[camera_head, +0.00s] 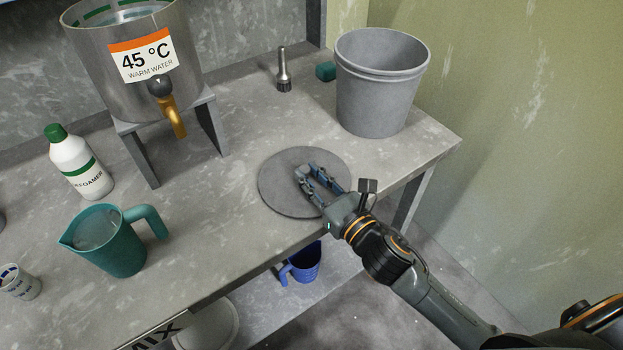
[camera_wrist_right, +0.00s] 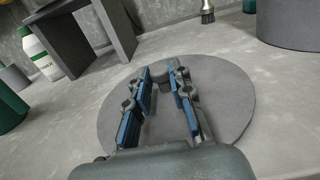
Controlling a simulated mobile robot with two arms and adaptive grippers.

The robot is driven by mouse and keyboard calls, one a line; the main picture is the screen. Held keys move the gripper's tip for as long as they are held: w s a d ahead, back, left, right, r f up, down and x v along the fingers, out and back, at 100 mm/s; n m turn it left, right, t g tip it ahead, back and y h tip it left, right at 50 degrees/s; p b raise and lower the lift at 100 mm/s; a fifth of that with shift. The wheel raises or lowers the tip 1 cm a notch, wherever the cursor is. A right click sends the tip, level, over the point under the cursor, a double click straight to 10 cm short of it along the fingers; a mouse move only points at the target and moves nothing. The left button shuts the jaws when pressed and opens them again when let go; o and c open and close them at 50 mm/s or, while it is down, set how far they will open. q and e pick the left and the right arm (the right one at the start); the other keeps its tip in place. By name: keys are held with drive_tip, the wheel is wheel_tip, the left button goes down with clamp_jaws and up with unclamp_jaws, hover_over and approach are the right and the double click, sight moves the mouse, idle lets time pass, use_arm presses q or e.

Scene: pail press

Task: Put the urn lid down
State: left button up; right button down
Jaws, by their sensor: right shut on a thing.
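The urn lid (camera_head: 278,191) is a flat grey disc at the right part of the bench top, near its front edge. It appears to lie on or just above the bench; the exact gap cannot be told. My right gripper (camera_head: 308,177) is over the lid, shut on its small knob, which shows between the fingertips in the right wrist view (camera_wrist_right: 160,70). The steel urn (camera_head: 135,85) stands open on a grey stand at the back left, with a "45 °C warm water" label and a brass tap. My left gripper is not in view.
A teal jug (camera_head: 117,245) and a white bottle (camera_head: 77,165) stand left. A blue mug (camera_head: 303,264) sits below the bench top.

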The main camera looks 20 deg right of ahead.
drive_tip(key=shift+f, duration=0.1)
drive_tip(key=c, duration=1.2)
unclamp_jaws()
drive_tip(key=b+v, duration=0.2)
drive_tip(key=v, duration=1)
